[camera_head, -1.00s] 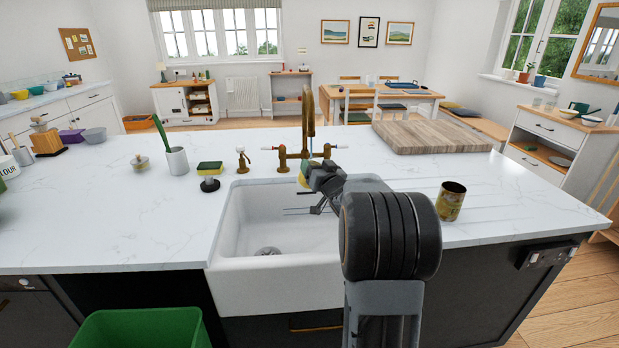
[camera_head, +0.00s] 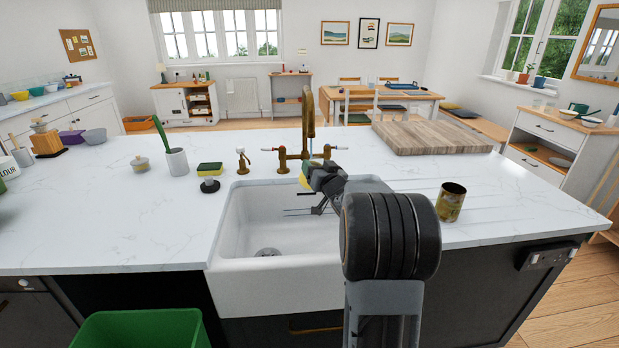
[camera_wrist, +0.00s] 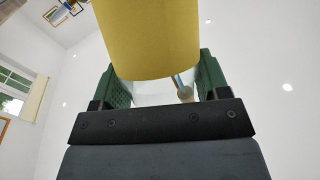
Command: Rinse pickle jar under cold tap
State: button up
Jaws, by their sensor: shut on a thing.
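A yellow cylinder, seemingly the pickle jar (camera_wrist: 150,38), fills the top of the wrist view between the green finger pads. My gripper (camera_wrist: 158,88) is shut on it. Clear, glassy material shows below the yellow part. In the head view my gripper (camera_head: 308,184) is over the back of the white sink (camera_head: 275,290), close under the brass tap (camera_head: 308,112). My arm hides most of the jar there; only a yellow bit shows. The blue-marked cold handle (camera_head: 340,148) is at the tap's right, the red-marked one (camera_head: 268,149) at its left.
A rusty open tin (camera_head: 450,202) stands right of the sink. A wooden board (camera_head: 430,137) lies behind it. A sponge (camera_head: 210,168), a dark stopper (camera_head: 209,186) and a pot (camera_head: 176,162) with a green handle stand to the left. The left front counter is clear.

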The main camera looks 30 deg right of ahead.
jog(key=shift+s, duration=0.1)
jog(key=s+d, duration=0.2)
jog(key=s, duration=0.5)
jog(key=shift+s+p, duration=0.3)
jog(key=shift+p, duration=0.1)
jog(key=shift+r, duration=0.1)
dwell(1.1)
jog(key=s+d+r+p, duration=0.1)
jog(key=s+r+p, duration=0.3)
jog(key=s, duration=0.1)
dwell(0.3)
dwell(0.8)
